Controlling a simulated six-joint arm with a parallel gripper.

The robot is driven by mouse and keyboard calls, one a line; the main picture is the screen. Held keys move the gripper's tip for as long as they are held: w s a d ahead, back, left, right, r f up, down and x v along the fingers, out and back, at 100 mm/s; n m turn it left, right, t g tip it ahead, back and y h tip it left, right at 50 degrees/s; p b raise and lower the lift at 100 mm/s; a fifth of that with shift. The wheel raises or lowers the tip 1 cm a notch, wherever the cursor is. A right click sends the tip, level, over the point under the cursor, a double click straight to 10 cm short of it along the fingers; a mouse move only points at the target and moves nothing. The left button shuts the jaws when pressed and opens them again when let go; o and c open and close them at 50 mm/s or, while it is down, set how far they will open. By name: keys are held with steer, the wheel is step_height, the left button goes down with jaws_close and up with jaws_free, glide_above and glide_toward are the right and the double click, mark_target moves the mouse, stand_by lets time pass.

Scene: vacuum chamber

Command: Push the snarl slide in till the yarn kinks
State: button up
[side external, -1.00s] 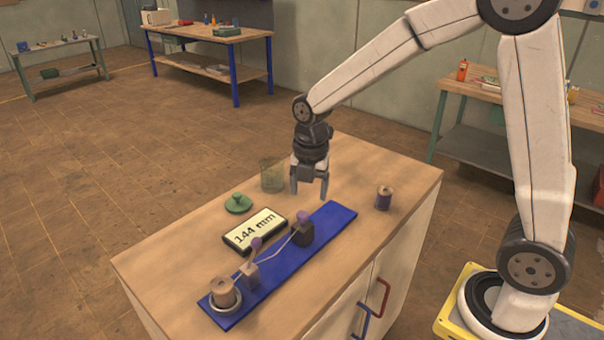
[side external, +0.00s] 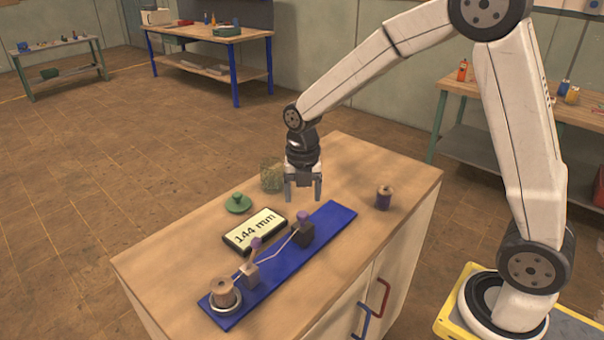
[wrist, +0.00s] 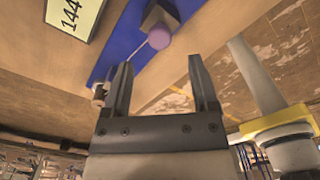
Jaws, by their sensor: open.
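My gripper (side external: 303,197) is open and empty, above the bench and just behind the far end of the blue board. It also shows in the wrist view (wrist: 162,85). The blue board (side external: 335,221) carries a dark block with a purple knob (side external: 306,229), apparently the snarl slide, and a paler block (side external: 249,273) with a purple-tipped post nearer the front. Pale yarn (side external: 280,244) runs between them and sags slightly. The purple knob (wrist: 160,35) lies beyond my fingertips in the wrist view, with the gripper apart from it. A display (side external: 254,230) reads 144 mm.
A wooden spool (side external: 222,291) stands on the board's near end. The bench top right of the board is mostly clear.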

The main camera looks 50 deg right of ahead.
mark_target(302, 214)
steer(key=shift+f, duration=2.6)
jaws_close()
